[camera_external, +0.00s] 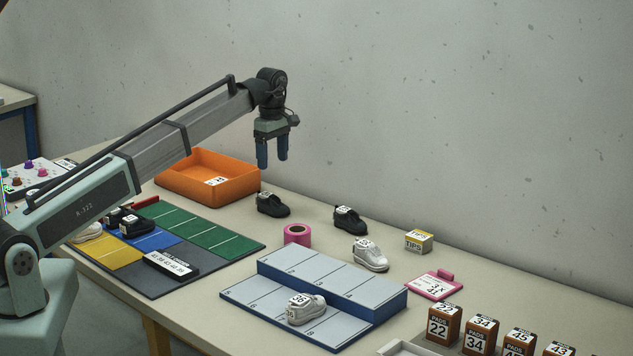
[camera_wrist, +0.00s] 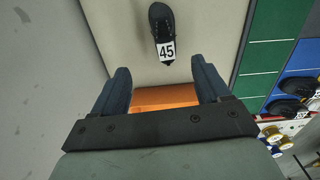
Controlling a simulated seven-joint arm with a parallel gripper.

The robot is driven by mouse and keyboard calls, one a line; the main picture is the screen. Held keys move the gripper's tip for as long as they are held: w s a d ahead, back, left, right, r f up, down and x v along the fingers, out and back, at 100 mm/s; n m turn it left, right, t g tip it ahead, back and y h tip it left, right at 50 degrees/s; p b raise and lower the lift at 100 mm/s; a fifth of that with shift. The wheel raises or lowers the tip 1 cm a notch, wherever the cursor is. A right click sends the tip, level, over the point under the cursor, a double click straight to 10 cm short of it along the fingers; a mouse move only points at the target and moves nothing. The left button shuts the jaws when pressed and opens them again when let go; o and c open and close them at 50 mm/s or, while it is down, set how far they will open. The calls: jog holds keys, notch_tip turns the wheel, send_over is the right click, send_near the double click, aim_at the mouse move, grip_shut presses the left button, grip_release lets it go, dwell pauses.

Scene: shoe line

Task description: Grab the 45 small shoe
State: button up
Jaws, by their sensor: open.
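A small black shoe (camera_wrist: 163,30) with a white tag reading 45 lies on the table at the top of the wrist view, beyond my fingertips. It appears to be the black shoe (camera_external: 272,205) just right of the orange bin in the external view, where its tag is too small to read. My gripper (camera_external: 272,164) is open and empty, high above the table near the bin's right end. In the wrist view my gripper (camera_wrist: 160,72) has its two blue fingers wide apart, with nothing between them.
The orange bin (camera_external: 235,183) stands below and left of my gripper. Another black shoe (camera_external: 350,220) and a white shoe (camera_external: 370,255) lie farther right. A pink tape roll (camera_external: 297,235), a numbered stepped rack (camera_external: 333,283) and a coloured mat (camera_external: 215,240) are nearer the front.

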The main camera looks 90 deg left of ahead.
aim_at(271, 195)
notch_tip(271, 195, down, 8)
jog(key=shift+r, duration=0.2)
jog(key=shift+s+d+f, duration=0.15)
jog(key=shift+s+f, duration=0.05)
jog(key=shift+f, duration=0.5)
jog(key=shift+s+f, duration=0.15)
jog(key=shift+f, duration=1.75)
jog(key=c, duration=1.1)
jog(key=shift+o, duration=0.2)
jog(key=shift+r, duration=0.15)
